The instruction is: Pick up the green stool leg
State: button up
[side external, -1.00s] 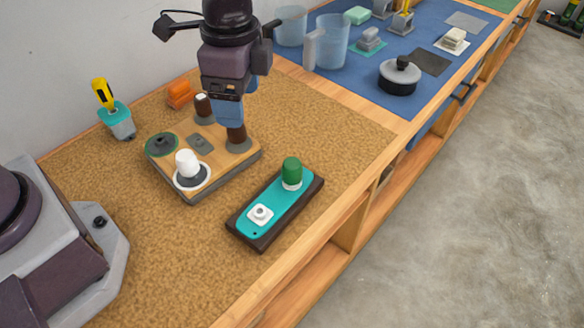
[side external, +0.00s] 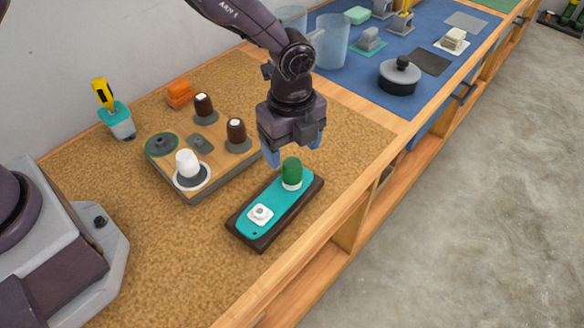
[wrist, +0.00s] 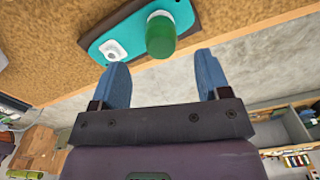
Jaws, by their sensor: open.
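The green stool leg (side external: 291,170) stands upright in a white ring at the far end of a teal-topped dark tray (side external: 238,228). My gripper (side external: 291,158) is just above and behind the leg, pointing down, with blue fingers apart and nothing between them. In the wrist view the green leg (wrist: 161,38) lies ahead of the open fingers (wrist: 160,78), roughly centred between them and apart from both. A white empty socket piece (side external: 260,214) sits at the tray's near end; it also shows in the wrist view (wrist: 113,50).
A wooden board (side external: 186,198) to the left holds a white leg (side external: 187,163) and two dark brown legs (side external: 236,131). An orange block (side external: 180,94) and a yellow-handled tool in a teal holder (side external: 117,120) stand behind. Cork is clear right of the tray, up to the bench edge.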

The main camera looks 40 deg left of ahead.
aim_at(292, 163)
notch_tip(292, 163, down, 6)
jog(key=shift+w+r, duration=0.1)
jog(key=shift+r, duration=0.05)
dwell(0.3)
jog(key=c, duration=1)
